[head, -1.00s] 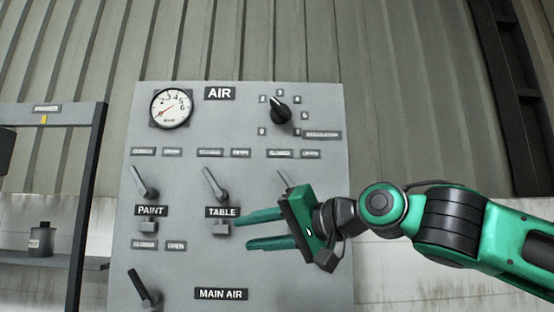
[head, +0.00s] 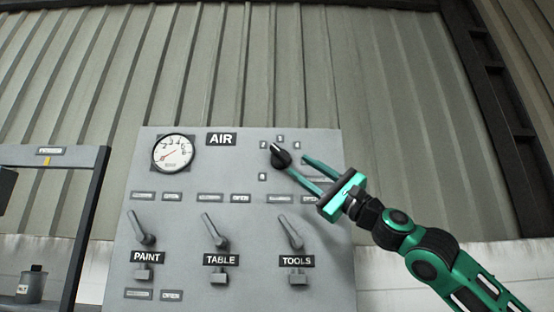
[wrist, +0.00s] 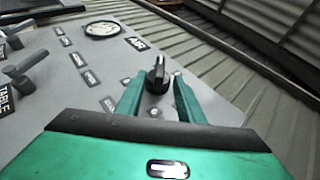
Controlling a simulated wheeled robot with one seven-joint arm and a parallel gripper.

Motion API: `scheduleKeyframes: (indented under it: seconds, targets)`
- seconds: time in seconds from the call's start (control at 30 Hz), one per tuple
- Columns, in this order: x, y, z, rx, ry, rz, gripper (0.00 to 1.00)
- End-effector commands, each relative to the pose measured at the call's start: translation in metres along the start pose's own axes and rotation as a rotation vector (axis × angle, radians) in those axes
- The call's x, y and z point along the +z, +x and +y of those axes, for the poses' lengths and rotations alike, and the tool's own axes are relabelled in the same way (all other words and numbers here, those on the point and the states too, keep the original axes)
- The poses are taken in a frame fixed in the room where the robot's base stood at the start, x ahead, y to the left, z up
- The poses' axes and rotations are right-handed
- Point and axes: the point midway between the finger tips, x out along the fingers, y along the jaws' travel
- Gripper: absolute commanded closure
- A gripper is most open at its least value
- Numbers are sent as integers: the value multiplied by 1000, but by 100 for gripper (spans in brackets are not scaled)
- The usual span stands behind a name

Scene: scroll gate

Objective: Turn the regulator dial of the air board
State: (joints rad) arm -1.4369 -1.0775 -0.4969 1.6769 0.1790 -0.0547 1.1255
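The regulator dial (head: 280,156) is a black knob with a pale pointer line, on the upper right of the grey air board (head: 180,225). Its pointer tilts to the upper left in the head view. My gripper (head: 299,166) is green and open, just right of and below the dial. In the wrist view the dial (wrist: 156,76) shows beyond the fingers, between their tips (wrist: 155,85). The fingers look apart from it; I cannot tell whether either touches. The gauge (head: 173,153) is white and round, at the board's upper left. My gripper hides part of the dial's scale and label.
Levers stand below on the board, marked PAINT (head: 141,230), TABLE (head: 215,232) and TOOLS (head: 290,233). A dark-framed shelf (head: 85,215) with a small can (head: 31,285) stands at the left. A corrugated wall (head: 300,60) lies behind.

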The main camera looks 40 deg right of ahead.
Motion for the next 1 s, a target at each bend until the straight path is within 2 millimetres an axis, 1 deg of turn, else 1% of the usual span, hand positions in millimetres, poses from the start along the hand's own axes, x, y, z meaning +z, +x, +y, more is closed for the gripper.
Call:
scheduleKeyframes:
  seconds: [0.3, 0.5, 0.6, 0.7, 1.0]
  targets:
    - [2, 55, 1, 2, -2, -2, 66]
    - [1, 83, 1, 2, -2, -1, 66]
    - [1, 92, 1, 2, -3, -1, 66]
    - [1, 96, 1, 2, -4, -1, 66]
    - [1, 98, 0, 2, -4, 0, 66]
